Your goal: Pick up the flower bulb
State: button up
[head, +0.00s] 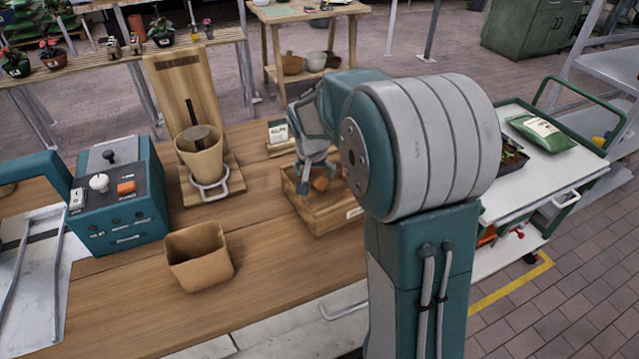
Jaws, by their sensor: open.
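A shallow wooden box (318,218) stands on the wooden workbench, partly hidden behind my arm. A small brown, rounded thing that looks like a flower bulb (321,183) shows inside it, with another brown shape close by, mostly hidden. My gripper (312,172) points down over the box, its fingers apart around or just above the bulb. I cannot tell whether the fingers touch it.
A square brown pot (198,257) stands empty at the bench front. A tapered pot (201,155) sits in a ring on a wooden stand, left of the box. A teal control box (115,195) is at left. A white cart (545,170) is at right.

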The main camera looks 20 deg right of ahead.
aim_at(322, 178)
jog(key=shift+w+f, duration=0.1)
jog(key=shift+f, duration=0.35)
jog(key=d+f, duration=0.1)
jog(key=w+d+f, duration=0.1)
jog(key=f, duration=0.1)
jog(key=d+f, duration=0.1)
jog(key=shift+w+d+f, duration=0.2)
jog(key=shift+w+f, duration=0.2)
jog(key=shift+a, duration=0.85)
jog(key=c, duration=0.9)
jog(key=shift+d, duration=0.3)
jog(key=shift+c, duration=0.7)
jog(key=shift+d+f, duration=0.15)
jog(key=shift+d, duration=0.1)
